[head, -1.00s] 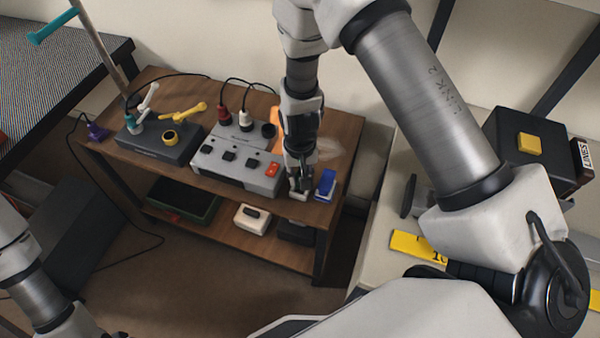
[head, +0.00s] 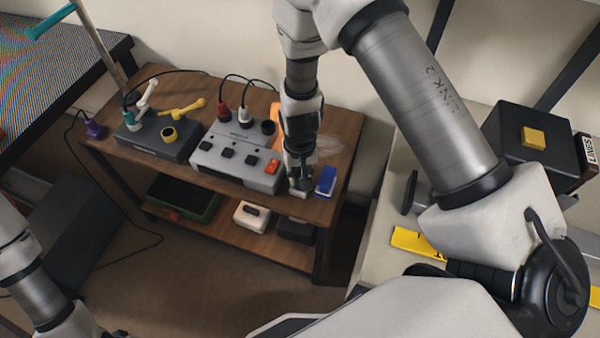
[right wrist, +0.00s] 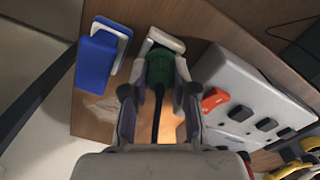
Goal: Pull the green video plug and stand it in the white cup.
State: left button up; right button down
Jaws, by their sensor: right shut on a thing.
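My right gripper (head: 300,182) points down over the front right corner of the wooden cart top. In the right wrist view it (right wrist: 157,100) is shut on the green plug (right wrist: 160,68), with one finger on each side. A black cable (right wrist: 158,105) runs from the plug back between the fingers. The plug's far end is at the white cup (right wrist: 165,38), whose square rim shows around it; I cannot tell how deep it sits. The white cup also shows below the gripper in the head view (head: 299,194). My left gripper is out of view; only its arm shows.
A blue block (head: 326,181) with a white part stands just right of the cup. The grey socket box (head: 235,160), with an orange-red switch (head: 272,166), stands close on the left. A dark box (head: 160,138) is further left. The cart's front edge is near.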

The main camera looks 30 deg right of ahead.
jog(key=shift+f+b, duration=0.3)
jog(key=shift+f, duration=0.25)
jog(key=c, duration=0.8)
grip_release()
jog(key=shift+r, duration=0.1)
notch_tip(320, 180, up, 12)
jog(key=shift+f, duration=0.1)
